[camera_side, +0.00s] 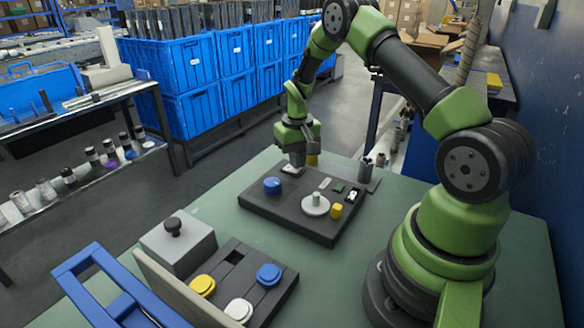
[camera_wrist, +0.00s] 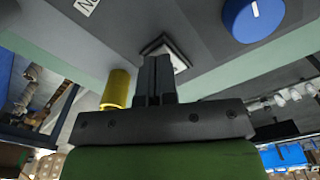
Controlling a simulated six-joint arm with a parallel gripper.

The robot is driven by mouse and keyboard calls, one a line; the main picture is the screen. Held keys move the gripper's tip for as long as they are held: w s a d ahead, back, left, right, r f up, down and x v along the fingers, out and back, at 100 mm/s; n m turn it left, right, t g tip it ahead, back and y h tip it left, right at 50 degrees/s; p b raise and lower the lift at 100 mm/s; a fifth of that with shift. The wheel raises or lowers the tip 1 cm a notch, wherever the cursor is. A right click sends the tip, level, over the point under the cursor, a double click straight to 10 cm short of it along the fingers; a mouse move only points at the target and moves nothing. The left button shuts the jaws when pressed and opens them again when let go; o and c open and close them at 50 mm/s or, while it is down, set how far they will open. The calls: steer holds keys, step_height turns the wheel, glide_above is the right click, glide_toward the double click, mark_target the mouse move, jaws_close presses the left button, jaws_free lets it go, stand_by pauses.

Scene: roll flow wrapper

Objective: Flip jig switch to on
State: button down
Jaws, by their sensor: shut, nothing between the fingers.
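The dark jig panel (camera_side: 270,208) lies on the green table. A pale-framed square fitting, likely the switch (camera_side: 290,170), sits at its far left corner. My gripper (camera_side: 297,163) points down over this fitting, its fingers together and empty. In the wrist view the fingertips (camera_wrist: 157,62) overlap the pale-framed fitting (camera_wrist: 178,57) and hide most of it. I cannot tell whether they touch it or which way the switch is set.
A blue knob (camera_side: 272,185) is close beside the fitting. A yellow cylinder (camera_wrist: 117,88) stands beside the fingers. The panel also carries a round white dial (camera_side: 315,206) and a yellow piece (camera_side: 336,211). A second panel with coloured discs (camera_side: 268,277) lies nearer.

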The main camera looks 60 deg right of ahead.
steer(key=shift+f, duration=0.5)
steer(key=shift+r, duration=3.55)
steer(key=shift+r, duration=0.1)
steer(key=s+a+r+t, duration=0.35)
steer(key=a+r, duration=0.75)
steer(key=r, duration=0.5)
steer(key=s+a+r+n+t+y, duration=0.1)
steer(key=s+a+r+t, duration=0.1)
steer(key=s+a, duration=0.2)
steer(key=s+a+r+n+t+y, duration=0.1)
steer(key=s+a, duration=0.3)
steer(key=s, duration=0.7)
steer(key=shift+s+a+r+t, duration=0.2)
steer(key=shift+a+r+t, duration=0.2)
steer(key=shift+r, duration=0.2)
